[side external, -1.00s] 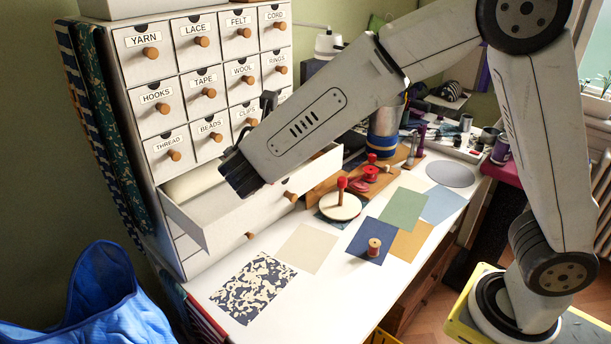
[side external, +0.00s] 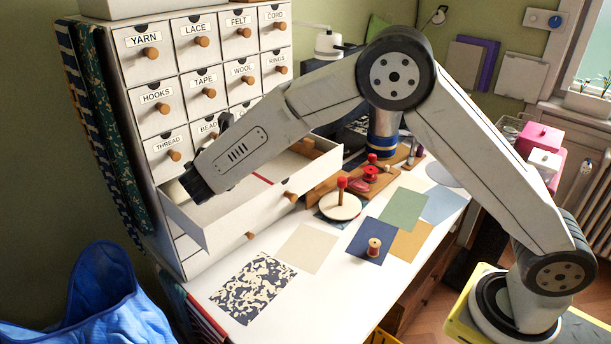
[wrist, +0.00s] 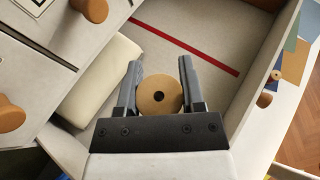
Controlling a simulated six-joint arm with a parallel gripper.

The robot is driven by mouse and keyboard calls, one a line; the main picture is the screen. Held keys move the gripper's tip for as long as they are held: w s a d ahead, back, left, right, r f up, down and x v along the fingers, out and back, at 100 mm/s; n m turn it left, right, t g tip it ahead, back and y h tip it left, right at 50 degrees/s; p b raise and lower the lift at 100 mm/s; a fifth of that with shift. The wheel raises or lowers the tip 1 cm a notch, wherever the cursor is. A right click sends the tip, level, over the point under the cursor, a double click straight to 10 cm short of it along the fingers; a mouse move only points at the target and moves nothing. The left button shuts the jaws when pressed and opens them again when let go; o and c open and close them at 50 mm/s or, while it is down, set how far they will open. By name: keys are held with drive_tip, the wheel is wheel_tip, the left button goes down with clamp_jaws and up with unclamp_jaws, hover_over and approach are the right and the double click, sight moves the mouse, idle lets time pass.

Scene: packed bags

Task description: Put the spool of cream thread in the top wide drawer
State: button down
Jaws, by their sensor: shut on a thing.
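The open wide drawer (side external: 255,208) sticks out below the small labelled drawers. In the wrist view, its inside (wrist: 205,25) shows a pale floor with a red line across it. My gripper (side external: 190,188) is over the left part of this drawer. In the wrist view, my gripper (wrist: 160,78) is shut on a spool (wrist: 152,84), whose round tan end with a dark centre hole shows between the fingers. The thread on it is hidden, so I cannot tell its colour. I cannot tell whether the spool touches the drawer floor.
A cream block (wrist: 102,80) lies in the drawer, left of the gripper. Small drawers with round knobs (side external: 174,155) rise close behind. A wooden spool (side external: 374,247) stands on a dark blue card on the table. A red-topped pincushion stand (side external: 340,205) is beside the drawer.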

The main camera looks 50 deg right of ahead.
sight(229, 196)
drive_tip(key=shift+w+a+f, duration=0.15)
drive_tip(key=shift+w+f, duration=1.15)
drive_tip(key=shift+f, duration=0.25)
drive_tip(key=shift+w+f, duration=0.15)
drive_tip(key=shift+f, duration=1.65)
drive_tip(key=shift+f, duration=0.15)
drive_tip(key=shift+c, duration=1)
unclamp_jaws()
drive_tip(key=shift+a+r, duration=0.1)
drive_tip(key=shift+r, duration=0.1)
